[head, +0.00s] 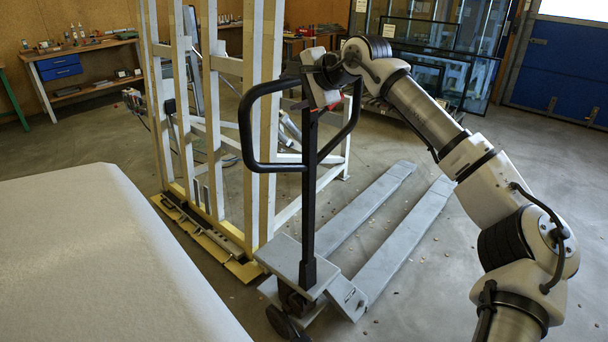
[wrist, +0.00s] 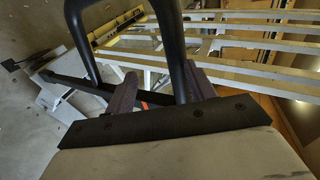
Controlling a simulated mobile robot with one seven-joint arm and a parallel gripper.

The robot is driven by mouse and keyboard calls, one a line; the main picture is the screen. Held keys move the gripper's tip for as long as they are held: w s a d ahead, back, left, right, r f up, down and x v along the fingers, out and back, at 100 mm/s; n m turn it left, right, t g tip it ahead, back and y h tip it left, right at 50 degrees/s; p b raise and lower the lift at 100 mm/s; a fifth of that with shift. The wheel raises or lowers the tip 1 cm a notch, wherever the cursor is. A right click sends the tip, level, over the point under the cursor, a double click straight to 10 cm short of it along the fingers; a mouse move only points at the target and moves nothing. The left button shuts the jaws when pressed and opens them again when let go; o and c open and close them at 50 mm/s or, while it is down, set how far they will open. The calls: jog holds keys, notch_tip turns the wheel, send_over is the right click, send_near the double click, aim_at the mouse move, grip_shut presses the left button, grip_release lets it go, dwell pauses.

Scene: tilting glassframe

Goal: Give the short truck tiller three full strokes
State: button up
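The truck's tiller (head: 308,200) is a black post with a wide black loop handle (head: 245,125) at its top, standing nearly upright. The loop also shows in the wrist view (wrist: 172,40), with the post running off to the left. My gripper (wrist: 163,85) is at the top of the tiller, at the loop. Its two dark fingers are spread apart. One side bar of the loop passes close beside the right finger, and I cannot tell whether they touch. A red-orange part of the tiller shows between the fingers. In the head view my gripper's body hides part of the loop.
The truck's grey forks (head: 405,225) point away to the back right. A tall white frame rack (head: 262,120) with a yellow base stands close behind the tiller. A pale slab (head: 100,260) fills the front left. Open floor lies right of the forks.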

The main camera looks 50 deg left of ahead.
jog(key=v, duration=1)
jog(key=shift+d+p, duration=0.25)
jog(key=shift+p, duration=0.05)
jog(key=shift+r, duration=0.1)
